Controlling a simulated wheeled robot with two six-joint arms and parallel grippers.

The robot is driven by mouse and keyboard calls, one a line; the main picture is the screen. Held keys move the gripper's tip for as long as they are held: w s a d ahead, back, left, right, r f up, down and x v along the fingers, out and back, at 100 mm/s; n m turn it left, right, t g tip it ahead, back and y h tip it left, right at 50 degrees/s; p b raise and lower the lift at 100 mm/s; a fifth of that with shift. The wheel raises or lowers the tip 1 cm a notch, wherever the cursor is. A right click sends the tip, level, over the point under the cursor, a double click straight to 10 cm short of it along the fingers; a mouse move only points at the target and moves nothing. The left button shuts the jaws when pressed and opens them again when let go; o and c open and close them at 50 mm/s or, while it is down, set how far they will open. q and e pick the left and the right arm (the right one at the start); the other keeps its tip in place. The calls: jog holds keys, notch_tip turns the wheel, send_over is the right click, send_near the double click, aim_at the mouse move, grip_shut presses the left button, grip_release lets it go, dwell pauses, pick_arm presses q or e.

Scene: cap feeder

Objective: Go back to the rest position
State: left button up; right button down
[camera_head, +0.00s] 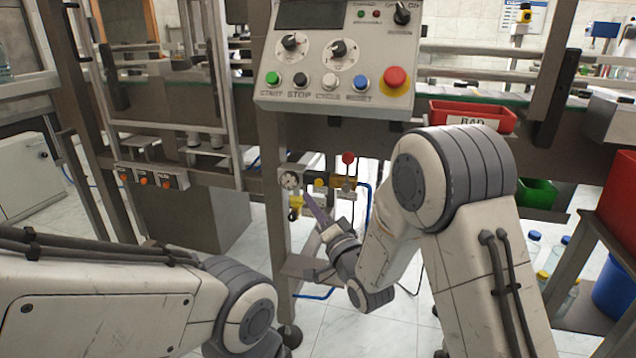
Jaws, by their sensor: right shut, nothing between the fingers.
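My right arm comes in from the lower right and bends down to the middle of the view. My right gripper (315,207) is small and partly hidden by its own wrist. It is shut and empty, just in front of and below the round pressure gauge (290,180) on the machine's post. I cannot tell whether it touches anything. My left arm lies across the lower left, and its gripper is out of view.
The control panel (335,75) with buttons stands above the gauge. A red-topped valve (348,158) and blue hose are beside the gripper. A red bin (472,115) and a green bin (536,193) are at right. A rack (572,275) with bottles stands lower right.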

jog(key=s+a+f+n+g+h, duration=0.35)
jog(key=s+f+n+g, duration=0.25)
jog(key=s+g, duration=0.4)
jog(key=s+d+f+n+g+h, duration=0.1)
jog(key=s+d+n+g, duration=0.15)
jog(key=s, duration=0.65)
jog(key=s+d+f+n+g+h, duration=0.1)
jog(key=s+d+n+g+h, duration=0.15)
jog(key=s, duration=0.65)
jog(key=s+d+f+n+g+h, duration=0.1)
jog(key=s+d+n+g, duration=0.15)
jog(key=s, duration=0.55)
notch_tip(320, 180, up, 35)
jog(key=s+g+p, duration=0.1)
jog(key=p, duration=3.3)
jog(key=shift+s+d+p, duration=0.15)
jog(key=shift+s+p, duration=0.1)
jog(key=shift+p, duration=0.15)
jog(key=shift+d, duration=0.1)
